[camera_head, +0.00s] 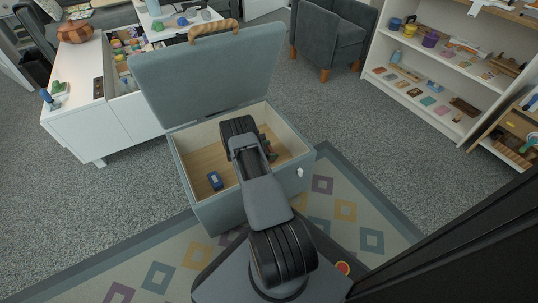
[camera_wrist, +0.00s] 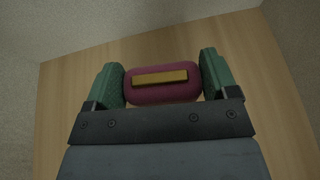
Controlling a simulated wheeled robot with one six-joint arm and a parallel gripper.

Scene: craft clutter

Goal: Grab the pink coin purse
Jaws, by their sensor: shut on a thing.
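The pink coin purse (camera_wrist: 165,92) is a rounded, dark pink pouch with a yellow-tan bar across it. In the wrist view it lies between the two green fingers of my gripper (camera_wrist: 163,80), which are shut on it from both sides. Behind it is the wooden floor (camera_wrist: 70,75) of the chest. In the head view my arm reaches down into the open grey-blue chest (camera_head: 215,212). The purse and my fingertips are hidden there behind my arm.
A small blue object (camera_head: 215,180) lies on the chest floor left of my arm. The chest's raised lid (camera_head: 205,80) stands at the back. A white cabinet (camera_head: 85,130) is at left, a shelf (camera_head: 445,110) at right, and a grey armchair (camera_head: 330,40) behind.

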